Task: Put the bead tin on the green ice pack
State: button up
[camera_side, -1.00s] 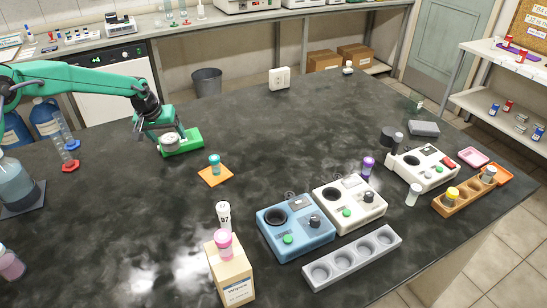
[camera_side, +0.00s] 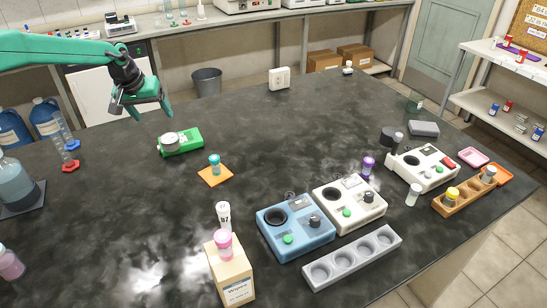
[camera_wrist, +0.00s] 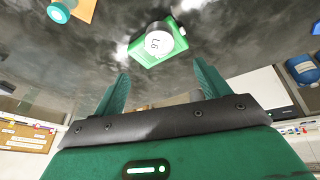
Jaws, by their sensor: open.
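The bead tin (camera_side: 170,140) is a small round grey tin with a pale lid. It rests on the green ice pack (camera_side: 187,142), toward the pack's left end in the side view. In the wrist view the tin (camera_wrist: 158,42) shows a marked white top, and green of the ice pack (camera_wrist: 146,57) shows around it. My gripper (camera_side: 150,116) is open and empty, raised above and behind the ice pack, apart from the tin. Its two spread fingers (camera_wrist: 162,85) show in the wrist view.
A teal-capped vial (camera_side: 214,165) stands on an orange mat (camera_side: 216,176) to the right of the pack. A blue device (camera_side: 296,226) and a white device (camera_side: 350,204) stand nearer the front. The bench behind the pack is clear.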

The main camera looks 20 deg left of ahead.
dwell(0.5)
jog(key=s+d+r+m, duration=0.1)
jog(key=s+r, duration=0.5)
jog(key=s, duration=0.3)
jog(key=s+d+r+m, duration=0.1)
jog(key=s+r, duration=0.5)
jog(key=s, duration=0.4)
jog(key=s+f+m+t, duration=0.1)
jog(key=s+f+m, duration=0.1)
jog(key=s, duration=1.7)
jog(key=shift+d+f, duration=0.35)
jog(key=shift+f, duration=0.05)
